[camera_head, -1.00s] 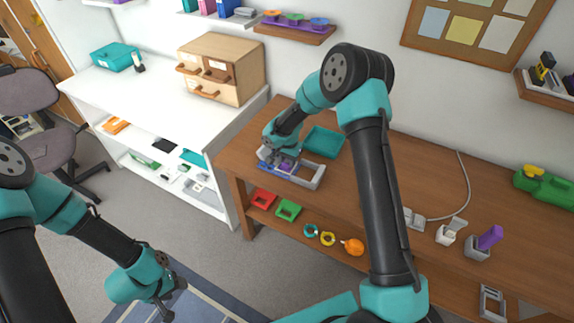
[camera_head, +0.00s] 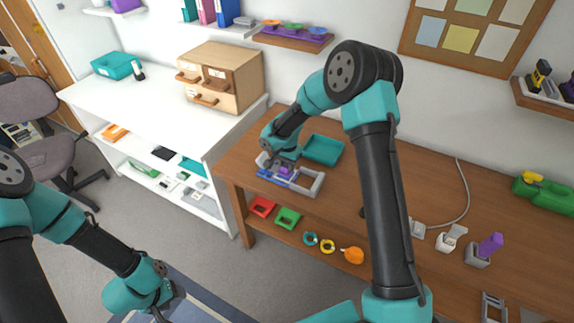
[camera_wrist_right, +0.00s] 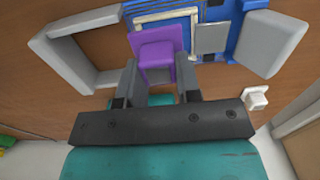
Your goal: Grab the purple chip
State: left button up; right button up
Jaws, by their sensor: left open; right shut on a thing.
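The purple chip (camera_wrist_right: 157,52) is between the two fingers of my right gripper (camera_wrist_right: 158,80) in the right wrist view. The right gripper is shut on it, just above a blue board with grey frame parts (camera_wrist_right: 220,38). In the head view the chip (camera_head: 285,170) is a small purple patch below my right gripper (camera_head: 284,164), over the board (camera_head: 270,176) on the brown bench. Whether the chip still touches the board I cannot tell. My left gripper (camera_head: 168,297) is open and empty, low over the floor at the lower left.
A teal tray (camera_head: 323,149) lies just behind the board. A grey frame (camera_head: 316,185) stands beside it. Red (camera_head: 262,206) and green (camera_head: 288,217) trays sit on the shelf below. A purple block (camera_head: 491,243) stands in a grey holder at right.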

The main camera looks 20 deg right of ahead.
jog(key=s+a+r, duration=0.1)
jog(key=s+a, duration=0.4)
jog(key=s, duration=0.8)
jog(key=shift+s+a+r, duration=0.15)
jog(key=shift+s+r, duration=0.05)
jog(key=shift+s, duration=0.1)
